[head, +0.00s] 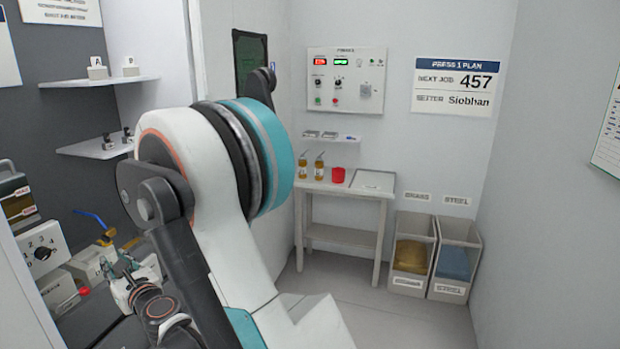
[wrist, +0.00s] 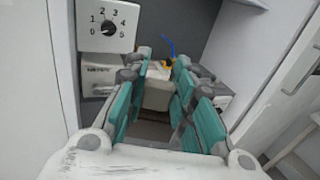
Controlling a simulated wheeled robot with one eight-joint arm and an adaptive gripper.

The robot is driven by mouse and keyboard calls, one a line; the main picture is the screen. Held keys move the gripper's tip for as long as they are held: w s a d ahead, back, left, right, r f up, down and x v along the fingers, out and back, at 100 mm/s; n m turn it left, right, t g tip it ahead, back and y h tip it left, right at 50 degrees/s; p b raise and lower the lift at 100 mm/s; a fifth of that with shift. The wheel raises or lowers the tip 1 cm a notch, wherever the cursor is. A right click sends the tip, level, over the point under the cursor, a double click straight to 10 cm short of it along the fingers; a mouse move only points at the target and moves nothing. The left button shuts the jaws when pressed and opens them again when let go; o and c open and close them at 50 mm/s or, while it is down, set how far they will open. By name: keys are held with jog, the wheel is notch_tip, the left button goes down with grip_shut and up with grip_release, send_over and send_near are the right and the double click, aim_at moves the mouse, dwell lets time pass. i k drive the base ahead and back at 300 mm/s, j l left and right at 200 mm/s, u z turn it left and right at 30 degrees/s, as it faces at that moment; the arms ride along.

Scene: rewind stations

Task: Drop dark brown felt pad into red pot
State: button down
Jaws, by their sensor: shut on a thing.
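My gripper (wrist: 155,105) shows in the wrist view, with teal-padded fingers on both sides of a flat, dull brown patch, which looks like the dark brown felt pad (wrist: 150,131). The fingers hide its sides. The gripper is over the left-hand work area, well away from the red pot. In the head view my arm covers much of the left and middle.
Two scrap bins (head: 455,262) stand right of the bench. A dial box (wrist: 108,27) and a blue-handled part (wrist: 168,47) are near my gripper. The floor before the bench is clear.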

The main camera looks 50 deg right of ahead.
aim_at(337, 180)
jog(key=i+z, duration=0.1)
jog(key=z, duration=1.85)
jog(key=j+z, duration=0.35)
jog(key=j, duration=1.75)
